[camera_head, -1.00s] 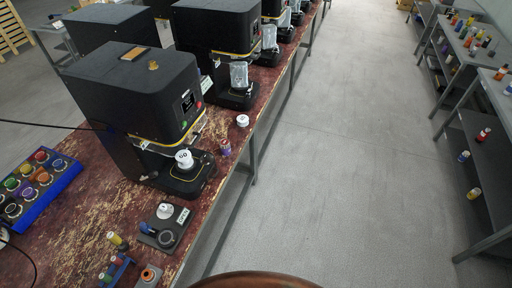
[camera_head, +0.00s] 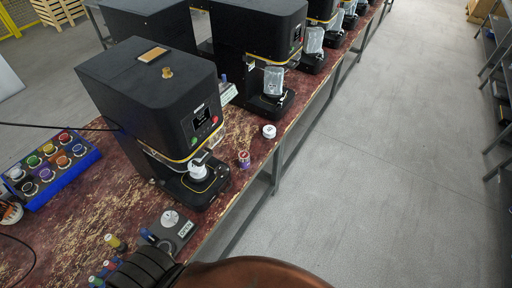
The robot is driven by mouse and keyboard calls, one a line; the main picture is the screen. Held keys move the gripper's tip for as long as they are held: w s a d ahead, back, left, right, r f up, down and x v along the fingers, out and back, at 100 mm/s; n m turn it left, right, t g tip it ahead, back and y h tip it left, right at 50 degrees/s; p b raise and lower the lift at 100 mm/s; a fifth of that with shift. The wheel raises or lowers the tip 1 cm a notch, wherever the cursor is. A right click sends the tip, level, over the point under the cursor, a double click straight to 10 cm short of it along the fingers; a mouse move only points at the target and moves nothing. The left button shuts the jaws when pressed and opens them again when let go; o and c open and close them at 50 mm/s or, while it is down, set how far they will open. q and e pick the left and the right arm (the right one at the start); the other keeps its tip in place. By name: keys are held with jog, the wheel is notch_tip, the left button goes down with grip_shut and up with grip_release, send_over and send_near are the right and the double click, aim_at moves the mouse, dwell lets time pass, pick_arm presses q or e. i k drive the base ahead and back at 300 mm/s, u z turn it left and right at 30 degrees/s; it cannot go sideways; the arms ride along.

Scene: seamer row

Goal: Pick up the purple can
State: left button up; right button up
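A small purple can (camera_head: 243,160) with a lighter, reddish top stands upright on the worn red bench, just right of the nearest black seaming machine's base. Nothing touches it. A purple-topped round item (camera_head: 46,174) also sits in the front row of the blue rack at the left. Neither gripper can be made out. A copper-coloured part and a black ribbed part of my own body show at the bottom edge and hide the bench there.
The nearest black machine (camera_head: 150,95) holds a white can (camera_head: 198,170). A white round item (camera_head: 269,131) stands behind the purple can. The blue rack (camera_head: 75,184) holds several coloured items. A grey "OPEN" block (camera_head: 172,232) sits in front.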

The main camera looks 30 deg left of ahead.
aim_at(243, 164)
jog(key=i, duration=1.05)
jog(key=u, duration=1.95)
